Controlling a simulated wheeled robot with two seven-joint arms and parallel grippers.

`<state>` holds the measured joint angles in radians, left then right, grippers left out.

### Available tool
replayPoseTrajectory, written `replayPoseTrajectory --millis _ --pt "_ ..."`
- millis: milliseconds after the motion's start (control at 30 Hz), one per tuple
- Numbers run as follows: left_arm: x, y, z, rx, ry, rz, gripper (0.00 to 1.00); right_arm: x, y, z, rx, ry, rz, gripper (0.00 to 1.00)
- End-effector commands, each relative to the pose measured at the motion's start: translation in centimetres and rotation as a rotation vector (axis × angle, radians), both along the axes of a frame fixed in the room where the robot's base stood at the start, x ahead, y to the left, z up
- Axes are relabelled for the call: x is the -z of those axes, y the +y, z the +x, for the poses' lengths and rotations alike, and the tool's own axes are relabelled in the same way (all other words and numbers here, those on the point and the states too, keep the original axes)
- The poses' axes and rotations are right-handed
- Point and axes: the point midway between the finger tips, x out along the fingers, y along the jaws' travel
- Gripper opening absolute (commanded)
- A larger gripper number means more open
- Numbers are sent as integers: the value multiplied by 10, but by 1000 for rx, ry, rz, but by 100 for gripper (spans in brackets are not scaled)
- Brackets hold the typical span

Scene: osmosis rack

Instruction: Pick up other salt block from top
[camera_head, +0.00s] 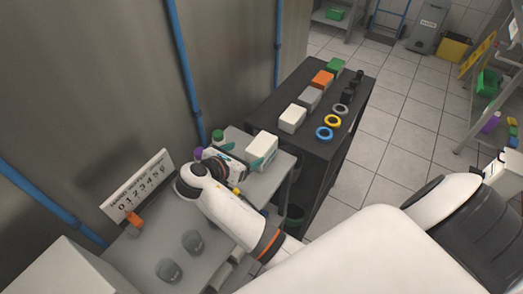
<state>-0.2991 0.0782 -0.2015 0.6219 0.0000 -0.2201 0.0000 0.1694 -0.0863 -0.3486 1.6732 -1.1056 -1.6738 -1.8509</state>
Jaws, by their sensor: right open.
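A white block (262,146), which looks like a salt block, stands on the grey table near its far end. My right gripper (245,154) is at its near left side, with teal-tipped fingers open. I cannot tell whether the fingers touch the block or reach around it. Another white block (292,119) stands on the top of the dark cabinet, at the near end of a row of blocks. My left gripper is not in view.
On the dark cabinet (335,140) are a grey block (309,99), an orange block (322,79), a green block (336,66) and coloured rings. The grey table (215,225) holds two grey knobs and a numbered sign (138,187). Blue pipes run along the wall.

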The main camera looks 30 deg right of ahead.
Motion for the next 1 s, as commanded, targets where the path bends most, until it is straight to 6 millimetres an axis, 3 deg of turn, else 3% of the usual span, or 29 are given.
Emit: replayPoseTrajectory --millis 133,700,1000 --pt "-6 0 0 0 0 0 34 12 -23 9 3 1 -1 81" --pt "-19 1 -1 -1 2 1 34 47 -73 32 1 -1 4 81" --pt "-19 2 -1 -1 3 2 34 51 -77 34 0 -3 5 81"
